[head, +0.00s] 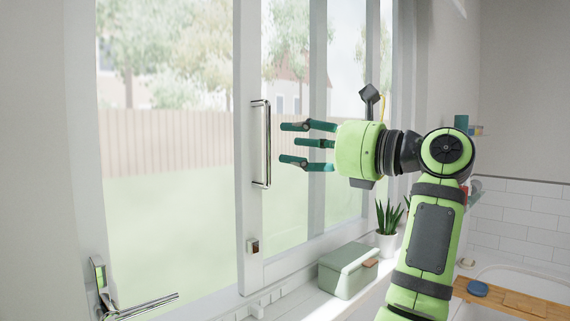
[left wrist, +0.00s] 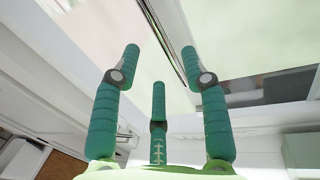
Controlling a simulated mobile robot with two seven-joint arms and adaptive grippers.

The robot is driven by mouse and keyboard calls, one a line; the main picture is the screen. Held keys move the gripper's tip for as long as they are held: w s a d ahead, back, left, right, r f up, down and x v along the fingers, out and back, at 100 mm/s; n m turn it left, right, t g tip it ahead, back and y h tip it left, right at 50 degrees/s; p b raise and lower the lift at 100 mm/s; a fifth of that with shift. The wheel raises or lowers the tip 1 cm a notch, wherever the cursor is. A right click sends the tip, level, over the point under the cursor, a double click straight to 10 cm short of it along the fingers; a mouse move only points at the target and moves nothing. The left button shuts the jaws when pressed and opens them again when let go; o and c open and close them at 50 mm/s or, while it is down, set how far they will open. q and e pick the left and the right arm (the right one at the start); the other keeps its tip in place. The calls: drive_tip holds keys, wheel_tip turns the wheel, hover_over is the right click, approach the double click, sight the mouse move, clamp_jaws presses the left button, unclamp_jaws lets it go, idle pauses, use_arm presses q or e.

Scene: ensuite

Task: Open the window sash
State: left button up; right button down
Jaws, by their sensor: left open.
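The window sash (head: 247,215) has a pale upright frame with a tall, upright metal pull handle (head: 261,145) on it. My left gripper (head: 285,142) is open and empty, with its green fingers spread and pointing left at the handle. In the head view the fingertips show a little to the right of the handle, and a gap shows between them. In the left wrist view the spread fingers (left wrist: 160,60) hold nothing. A long metal strip (left wrist: 165,40) runs between them there; I cannot tell if it is the handle or a frame edge.
A grey-green box (head: 347,272) and a potted plant (head: 388,228) stand on the sill below my arm. A lever handle (head: 140,305) sticks out at the lower left. A bath with a wooden board (head: 510,298) is at the lower right.

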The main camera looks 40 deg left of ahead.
sight(268, 148)
use_arm(q)
drive_tip(key=a, duration=0.2)
drive_tip(key=a+p, duration=0.1)
drive_tip(key=a, duration=0.1)
drive_tip(key=a+f, duration=0.1)
drive_tip(key=a, duration=0.2)
drive_tip(key=shift+s, duration=0.4)
clamp_jaws()
